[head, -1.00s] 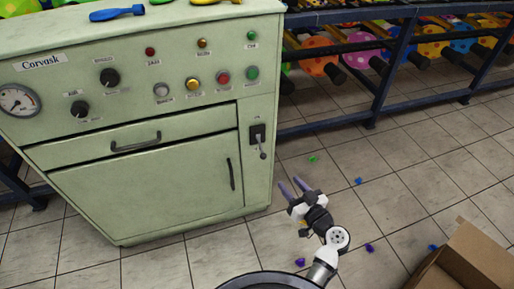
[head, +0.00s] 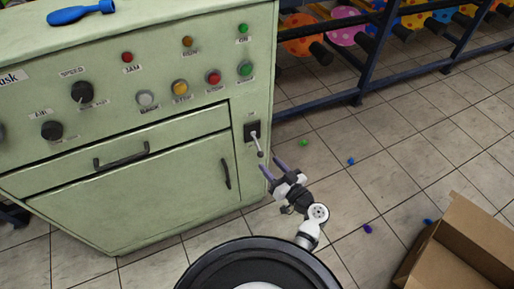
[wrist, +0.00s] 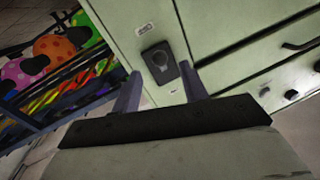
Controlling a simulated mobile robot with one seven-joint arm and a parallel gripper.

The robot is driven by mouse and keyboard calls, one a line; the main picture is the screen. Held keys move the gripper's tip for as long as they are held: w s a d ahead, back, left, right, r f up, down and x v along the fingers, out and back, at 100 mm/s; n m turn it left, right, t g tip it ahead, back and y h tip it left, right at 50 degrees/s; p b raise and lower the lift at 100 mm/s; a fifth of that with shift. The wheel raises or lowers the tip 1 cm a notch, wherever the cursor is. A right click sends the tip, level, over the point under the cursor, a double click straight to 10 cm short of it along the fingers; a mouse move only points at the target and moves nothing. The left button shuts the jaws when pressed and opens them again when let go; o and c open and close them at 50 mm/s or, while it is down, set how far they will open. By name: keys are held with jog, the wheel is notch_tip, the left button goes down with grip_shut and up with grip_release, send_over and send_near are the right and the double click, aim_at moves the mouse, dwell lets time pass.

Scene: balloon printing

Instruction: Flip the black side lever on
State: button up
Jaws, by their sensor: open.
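The side lever is a small grey handle (head: 257,145) on a black plate (head: 251,130), on the green machine (head: 150,200) near its right edge. In the head view the handle points down and slightly right. In the wrist view the black plate (wrist: 160,65) lies ahead, between and beyond the two fingers; the handle is hard to make out there. My gripper (head: 272,167) is open and empty, just below and to the right of the lever. Its fingers point up towards the lever. I cannot tell whether they touch it.
The machine's front has several buttons, knobs, a drawer handle (head: 121,157) and a door handle (head: 226,174). A dark blue rack (head: 368,62) with colourful balloons stands behind to the right. An open cardboard box (head: 455,262) is at the lower right. Small scraps lie on the tiled floor.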

aim_at(262, 155)
jog(key=p+x, duration=0.1)
jog(key=x, duration=0.7)
jog(key=shift+a, duration=0.1)
jog(key=shift+c, duration=0.2)
grip_shut()
